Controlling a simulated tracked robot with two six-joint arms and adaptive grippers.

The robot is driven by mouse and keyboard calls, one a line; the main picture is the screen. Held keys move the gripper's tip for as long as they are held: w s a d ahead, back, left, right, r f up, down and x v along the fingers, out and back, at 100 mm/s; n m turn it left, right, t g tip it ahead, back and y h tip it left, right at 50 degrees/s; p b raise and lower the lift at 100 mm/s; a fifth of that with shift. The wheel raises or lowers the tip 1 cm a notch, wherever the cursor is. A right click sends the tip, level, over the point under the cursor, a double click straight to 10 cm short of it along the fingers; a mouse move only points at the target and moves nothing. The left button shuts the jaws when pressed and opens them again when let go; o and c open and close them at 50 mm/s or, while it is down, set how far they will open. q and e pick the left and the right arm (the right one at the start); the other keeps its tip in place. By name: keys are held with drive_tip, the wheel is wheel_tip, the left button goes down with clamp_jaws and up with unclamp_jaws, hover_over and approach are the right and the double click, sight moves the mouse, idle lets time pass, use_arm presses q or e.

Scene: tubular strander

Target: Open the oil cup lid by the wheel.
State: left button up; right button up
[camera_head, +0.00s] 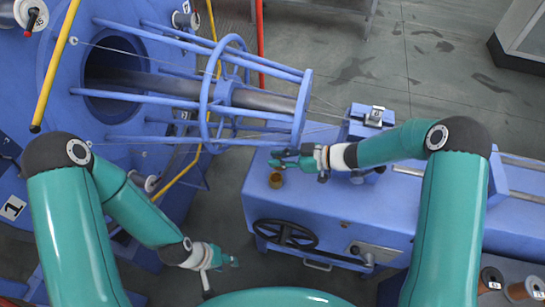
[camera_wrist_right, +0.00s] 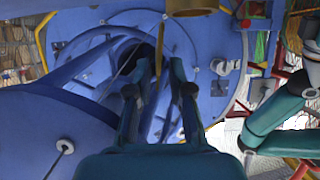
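The oil cup (camera_head: 276,180) is a small brass-coloured cup on the blue machine bed, behind the black handwheel (camera_head: 285,235). Its lid is too small to make out. A brass-coloured rounded part (camera_wrist_right: 192,7), probably the cup, is cut off by the top edge of the right wrist view. My right gripper (camera_head: 279,159) is just behind the cup in the head view and looks apart from it.
A blue tubular cage (camera_head: 213,95) with a dark shaft stands behind and left of the cup. A blue block (camera_head: 368,122) with a metal fitting sits on the bed to the right. Spools (camera_head: 525,290) stand at bottom right.

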drive_tip(key=shift+w+d+r, duration=0.1)
drive_tip(key=shift+w+r, duration=0.1)
drive_tip(key=shift+r, duration=0.05)
drive_tip(key=shift+d, duration=0.1)
drive_tip(key=v, duration=0.7)
drive_tip(key=shift+d, duration=0.3)
drive_tip(key=shift+s, duration=0.15)
